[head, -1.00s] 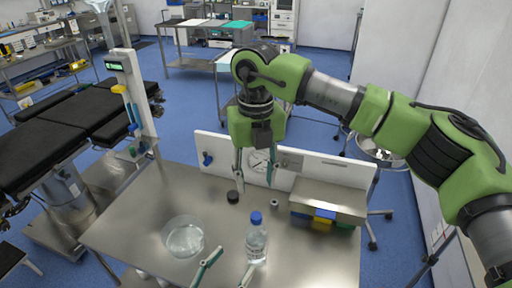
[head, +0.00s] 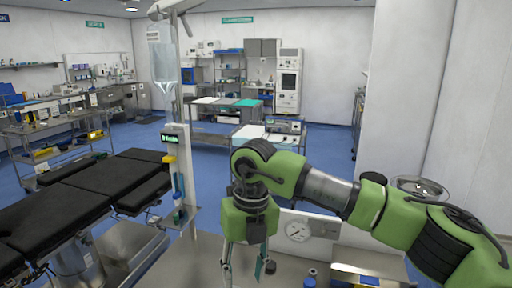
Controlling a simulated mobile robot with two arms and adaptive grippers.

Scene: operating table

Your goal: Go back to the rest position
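My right gripper (head: 245,266) hangs pointing down over the metal table (head: 180,270). Its two fingers are apart and nothing shows between them. The green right arm reaches in from the right side of the picture. A black cap (head: 270,267) lies on the table just right of the fingers, apart from them as far as I can tell. A blue bottle cap (head: 309,282) shows at the bottom edge; the bottle below it is out of the picture. My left gripper is not in view.
A white panel with a round gauge (head: 298,230) stands at the table's back edge. A metal box with coloured bins (head: 368,279) is at the right. A black operating table (head: 80,200) and a stand with a drip bag (head: 164,62) are left. Blue floor lies open beyond.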

